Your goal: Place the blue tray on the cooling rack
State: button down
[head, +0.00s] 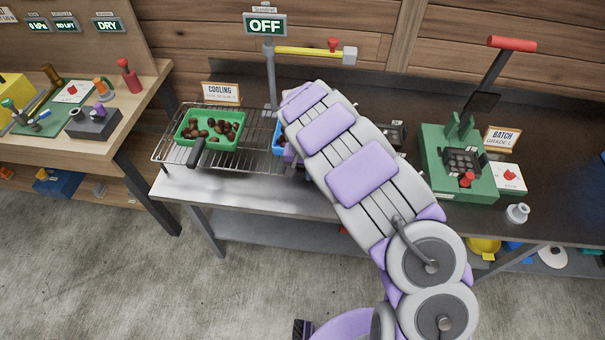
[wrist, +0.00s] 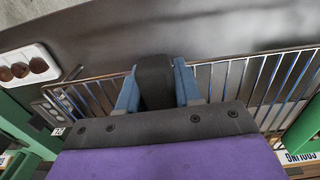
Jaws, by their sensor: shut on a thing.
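The blue tray (head: 279,137) shows only as a sliver beside my arm, at the right part of the cooling rack (head: 262,162) in the head view. My arm hides most of it; I cannot tell whether it touches the rack. In the wrist view, my gripper (wrist: 156,70) has its two blue-grey fingers on either side of a dark handle (wrist: 155,85), shut on it. The tray's body is not clear there. The rack's wires also show in the wrist view (wrist: 232,80). My gripper is hidden in the head view.
A green tray (head: 188,139) of chestnuts occupies the rack's left part. A post with an OFF sign (head: 265,24) and yellow bar (head: 305,51) stands behind. A green press (head: 460,185) stands at the right. A COOLING card (head: 221,93) stands at the rack's back.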

jog(key=shift+f, duration=0.4)
jog(key=shift+d, duration=0.2)
jog(key=c, duration=1)
grip_release()
jog(key=shift+d+r, duration=0.2)
jog(key=shift+d, duration=0.85)
jog(key=shift+o, duration=1.2)
jog(key=shift+a, duration=1.05)
jog(key=r, duration=0.6)
jog(key=r+p, duration=0.1)
jog(key=r, duration=0.5)
jog(key=shift+d+p, duration=0.2)
jog(key=shift+p, duration=0.1)
jog(key=shift+d, duration=0.2)
jog(key=s+d+r+m, duration=0.2)
jog(key=s+d+r, duration=1.15)
jog(key=d, duration=0.25)
jog(key=s+d+n+g, duration=0.1)
jog(key=s+d, duration=0.1)
jog(key=s, duration=1.1)
jog(key=s+d+n, duration=0.1)
jog(key=s, duration=1.1)
jog(key=shift+s+d+r+g, duration=0.4)
